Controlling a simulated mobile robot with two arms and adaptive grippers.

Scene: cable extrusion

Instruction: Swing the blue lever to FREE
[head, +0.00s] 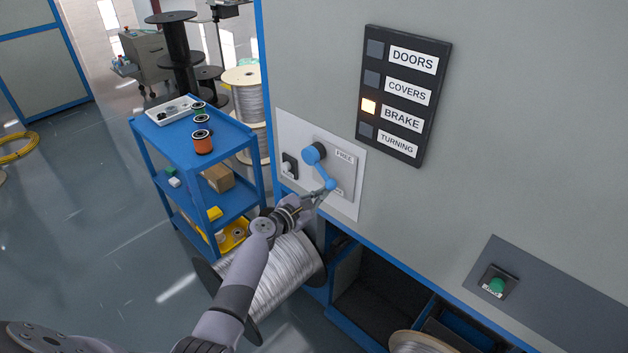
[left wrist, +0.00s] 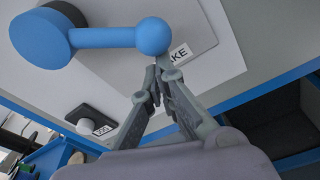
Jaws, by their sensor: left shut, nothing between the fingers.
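The blue lever (head: 321,168) is on a light plate (head: 346,206) on the grey machine front. Its hub is at the upper left and its ball knob points down and right, away from the FREE label (head: 344,156). In the left wrist view the lever (left wrist: 105,38) runs across the top, its ball by a label ending in "KE". My left gripper (head: 325,190) is shut and empty; its fingertips (left wrist: 157,70) are just below the ball. I cannot tell whether they touch it. My right gripper is not in view.
An indicator panel (head: 407,94) has its BRAKE lamp (head: 369,106) lit. A small switch (head: 289,166) sits left of the lever. A blue cart (head: 150,136) and a large wire spool (head: 275,283) stand near my left arm. A green button (head: 496,286) is at lower right.

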